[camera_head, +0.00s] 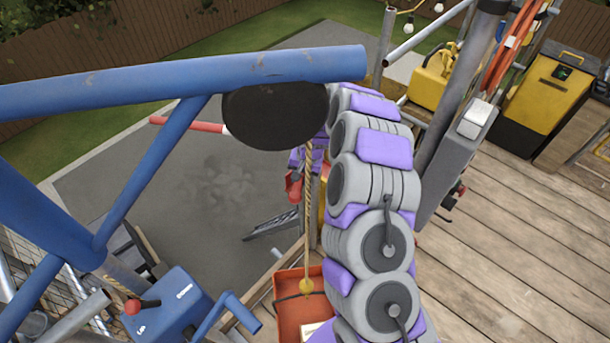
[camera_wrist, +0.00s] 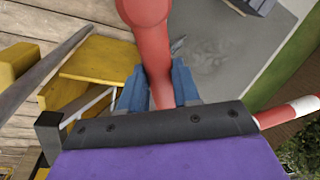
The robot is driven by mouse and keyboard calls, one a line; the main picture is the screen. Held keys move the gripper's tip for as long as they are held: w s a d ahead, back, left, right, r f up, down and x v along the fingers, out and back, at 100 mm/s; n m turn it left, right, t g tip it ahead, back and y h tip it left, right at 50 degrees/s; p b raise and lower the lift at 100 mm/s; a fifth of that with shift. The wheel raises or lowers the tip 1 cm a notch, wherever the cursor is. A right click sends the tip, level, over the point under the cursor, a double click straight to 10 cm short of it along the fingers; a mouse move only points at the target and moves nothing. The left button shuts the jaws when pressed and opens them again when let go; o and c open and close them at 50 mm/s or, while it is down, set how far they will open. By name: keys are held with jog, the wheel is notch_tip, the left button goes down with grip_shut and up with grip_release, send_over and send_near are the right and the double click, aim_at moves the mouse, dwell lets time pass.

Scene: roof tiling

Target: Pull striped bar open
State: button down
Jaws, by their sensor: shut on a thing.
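The red and white striped bar (camera_head: 188,125) shows in the head view left of my arm, its right end hidden behind the black disc. A red and white length also shows at the right of the wrist view (camera_wrist: 288,111), partly hidden behind my wrist. My gripper (camera_wrist: 158,82) has blue fingers shut around a thick red rounded part (camera_wrist: 146,15). I cannot tell whether this part joins the striped bar. In the head view, a red part (camera_head: 294,187) shows beside my purple and grey arm; the fingers are mostly hidden there.
A blue tubular frame (camera_head: 180,80) crosses the left, with the black disc (camera_head: 275,115) under its end. A rope (camera_head: 308,215) hangs beside my arm towards a red tray (camera_head: 290,312). Grey ground (camera_head: 200,190) lies below the wooden deck (camera_head: 500,240). A yellow tool case (camera_head: 560,75) stands right.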

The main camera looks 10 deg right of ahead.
dwell(0.3)
jog(key=c, duration=0.8)
grip_release()
jog(key=s+d+r, duration=0.1)
jog(key=d+r, duration=0.2)
jog(key=r, duration=1.4)
jog(key=shift+f, duration=0.1)
